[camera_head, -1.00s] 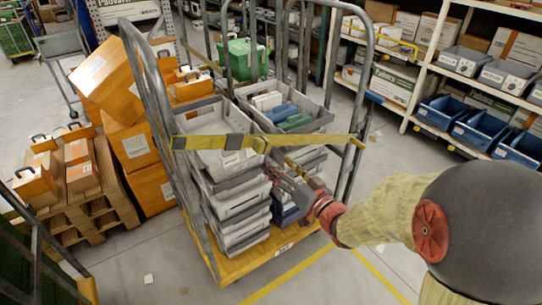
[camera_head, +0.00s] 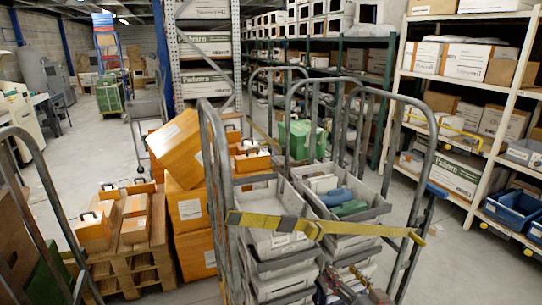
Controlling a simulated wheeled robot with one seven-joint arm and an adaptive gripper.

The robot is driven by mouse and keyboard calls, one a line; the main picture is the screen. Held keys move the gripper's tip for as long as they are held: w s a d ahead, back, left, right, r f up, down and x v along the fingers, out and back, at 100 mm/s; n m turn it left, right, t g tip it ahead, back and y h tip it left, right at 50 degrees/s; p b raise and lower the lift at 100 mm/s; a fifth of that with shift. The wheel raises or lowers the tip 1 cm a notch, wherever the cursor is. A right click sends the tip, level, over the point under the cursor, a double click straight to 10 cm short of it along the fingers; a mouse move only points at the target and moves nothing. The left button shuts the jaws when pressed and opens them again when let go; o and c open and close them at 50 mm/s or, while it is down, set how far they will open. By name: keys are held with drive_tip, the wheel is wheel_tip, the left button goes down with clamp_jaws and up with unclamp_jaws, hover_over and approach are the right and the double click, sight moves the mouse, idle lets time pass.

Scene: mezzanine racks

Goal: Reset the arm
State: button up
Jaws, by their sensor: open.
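My gripper (camera_head: 345,284) shows only in part at the bottom edge of the head view, dark with red parts. It is in front of the grey crates on the roll cart, just below the yellow strap (camera_head: 310,227). I see nothing held in it, and it is open. The rest of my arm is out of the picture. The cart's grey metal frame (camera_head: 216,170) stands around stacked grey crates (camera_head: 280,268). The top crates hold white, blue and green items.
Orange boxes (camera_head: 178,146) are stacked left of the cart, beside a wooden pallet (camera_head: 122,270) with orange cases. A green crate (camera_head: 300,138) stands behind. Racks (camera_head: 463,120) with cartons and blue bins line the right. Grey floor is open at the far left.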

drive_tip(key=s+d+f+g+h, duration=0.2)
drive_tip(key=d+f+g+h, duration=0.1)
drive_tip(key=d+f, duration=0.3)
drive_tip(key=s+d+f+m+g+h, duration=0.15)
drive_tip(key=s+d+g+h, duration=0.25)
drive_tip(key=s+g, duration=0.5)
drive_tip(key=s+a+r+n+t+y+p, duration=0.1)
drive_tip(key=s+a+r+n+y+p, duration=0.1)
drive_tip(key=s+a+r, duration=1.2)
wheel_tip(320, 180, up, 3)
drive_tip(key=shift+s+f+t+y, duration=0.15)
drive_tip(key=shift+s+t+y, duration=0.15)
drive_tip(key=shift+t+y, duration=0.15)
drive_tip(key=shift+o, duration=0.4)
